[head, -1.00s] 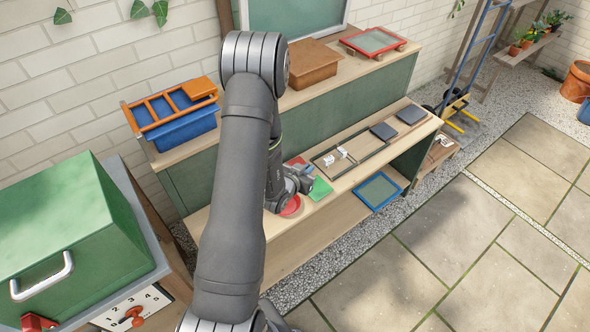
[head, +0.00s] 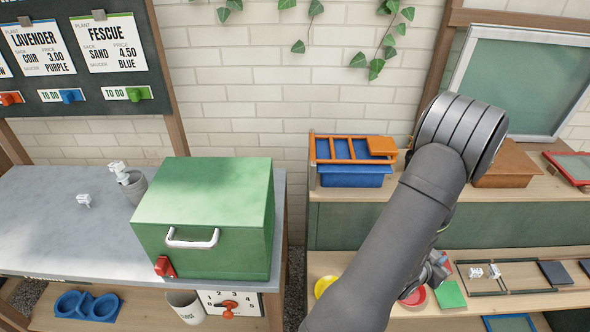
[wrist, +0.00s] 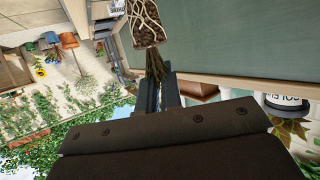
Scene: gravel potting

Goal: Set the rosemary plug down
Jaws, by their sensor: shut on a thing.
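The rosemary plug shows in the wrist view as a dark block of soil laced with white roots (wrist: 146,22), with narrow leafy growth (wrist: 156,65) running down from it to the jaws. My gripper (wrist: 158,82) is shut on this growth, and the root end sticks out beyond the fingertips. No support is seen touching the roots. In the head view my arm hides the plug and the fingertips. Only part of my wrist shows there, above the lower bench, near a red saucer (head: 413,298) and a green square (head: 451,294).
A yellow saucer (head: 325,286) lies left of my arm. A dark frame (head: 505,278) with small white pieces lies to the right. A green box with a white handle (head: 203,215) stands on the grey table (head: 60,225). A blue bin (head: 353,178) sits on the upper shelf.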

